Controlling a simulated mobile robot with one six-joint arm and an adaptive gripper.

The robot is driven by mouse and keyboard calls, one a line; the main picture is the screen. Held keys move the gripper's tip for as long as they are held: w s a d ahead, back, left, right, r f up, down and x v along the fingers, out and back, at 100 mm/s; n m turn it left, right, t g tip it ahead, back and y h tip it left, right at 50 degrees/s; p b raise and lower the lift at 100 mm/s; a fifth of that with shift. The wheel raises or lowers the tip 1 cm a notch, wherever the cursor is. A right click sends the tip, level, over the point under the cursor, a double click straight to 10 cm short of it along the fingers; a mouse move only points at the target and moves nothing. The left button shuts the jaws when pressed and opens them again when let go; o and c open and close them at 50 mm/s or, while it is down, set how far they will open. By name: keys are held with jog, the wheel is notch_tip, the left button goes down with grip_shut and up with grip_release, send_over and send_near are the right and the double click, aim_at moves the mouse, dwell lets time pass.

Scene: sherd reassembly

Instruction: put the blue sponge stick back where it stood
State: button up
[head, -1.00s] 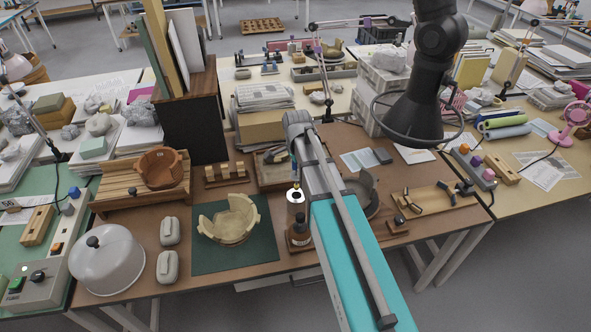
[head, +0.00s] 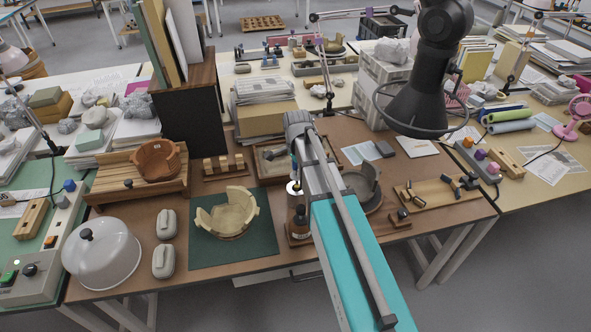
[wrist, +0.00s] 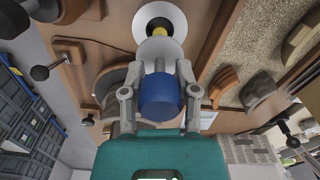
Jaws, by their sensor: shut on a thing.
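My gripper (wrist: 158,98) is shut on the blue sponge stick (wrist: 160,96), whose blue end shows between the two fingers in the wrist view. Beyond it, a white ring with a dark opening (wrist: 176,22) lies in line with the stick. A small yellow part (wrist: 158,30) shows within that opening; I cannot tell whether it is inside or above it. In the head view the white-topped holder (head: 294,188) stands below my gripper, beside a brown bottle (head: 299,222). My arm hides most of the stick there.
A pale, partly rebuilt bowl (head: 226,215) sits on a green mat (head: 204,255) to the left. A grey broken vessel (head: 362,188) stands close to the right of my arm. A white dome (head: 100,255) stands at front left.

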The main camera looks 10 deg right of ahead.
aim_at(297, 184)
jog(key=shift+f+b, duration=2.25)
jog(key=shift+f, duration=0.15)
jog(key=shift+f+b, duration=0.35)
dwell(0.4)
jog(key=o, duration=0.9)
jog(key=shift+o, duration=0.2)
